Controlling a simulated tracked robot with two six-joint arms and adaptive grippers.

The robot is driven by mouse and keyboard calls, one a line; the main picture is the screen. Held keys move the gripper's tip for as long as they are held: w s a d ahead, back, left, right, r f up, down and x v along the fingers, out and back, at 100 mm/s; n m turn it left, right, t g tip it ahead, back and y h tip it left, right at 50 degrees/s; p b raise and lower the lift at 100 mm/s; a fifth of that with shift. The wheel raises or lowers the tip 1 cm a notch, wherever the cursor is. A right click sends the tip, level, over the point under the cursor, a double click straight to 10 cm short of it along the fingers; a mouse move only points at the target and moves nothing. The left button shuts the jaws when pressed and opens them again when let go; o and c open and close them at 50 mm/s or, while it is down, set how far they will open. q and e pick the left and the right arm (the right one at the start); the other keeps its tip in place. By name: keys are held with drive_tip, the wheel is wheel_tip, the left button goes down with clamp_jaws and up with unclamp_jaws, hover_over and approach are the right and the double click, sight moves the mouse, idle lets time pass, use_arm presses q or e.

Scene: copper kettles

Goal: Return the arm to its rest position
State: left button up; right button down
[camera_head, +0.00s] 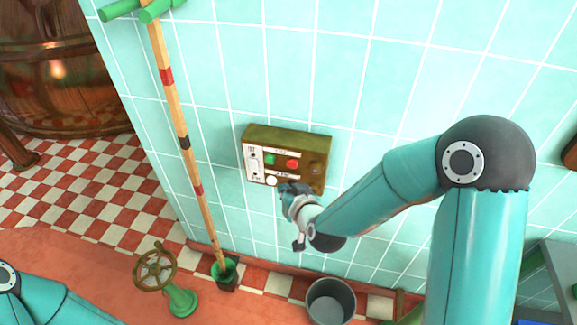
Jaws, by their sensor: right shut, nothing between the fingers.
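My right arm comes in from the right, bends at a dark elbow and reaches toward the tiled wall. My right gripper (287,189) is shut and empty. It is at the lower edge of a brass-coloured control box (308,140) with a green button, a red button and a white round spot on its front. Whether the gripper touches the box I cannot tell. Part of my left arm shows at the bottom left corner; its gripper is outside the view.
A wooden pole (185,140) with coloured bands leans in a green holder (226,271) left of the box. A handwheel (155,268) on a green stand and a grey bucket (331,302) are below. A copper kettle (60,70) stands at the upper left.

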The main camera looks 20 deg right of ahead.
drive_tip(key=shift+d, duration=0.1)
idle(0.4)
drive_tip(key=s+f+g, duration=0.3)
drive_tip(key=s+f, duration=0.1)
drive_tip(key=f, duration=0.4)
drive_tip(key=s+f+g, duration=0.2)
drive_tip(key=s+f, duration=0.3)
drive_tip(key=f, duration=0.4)
drive_tip(key=s+a+f+g+y, duration=0.1)
drive_tip(key=s+a+f+g, duration=0.1)
drive_tip(key=s, duration=0.5)
drive_tip(key=s+a+f+g+y, duration=0.2)
drive_tip(key=s+f+g, duration=0.2)
drive_tip(key=s, duration=0.4)
drive_tip(key=shift+s+a+f+g, duration=0.3)
drive_tip(key=shift+f, duration=0.35)
drive_tip(key=shift+d, duration=0.1)
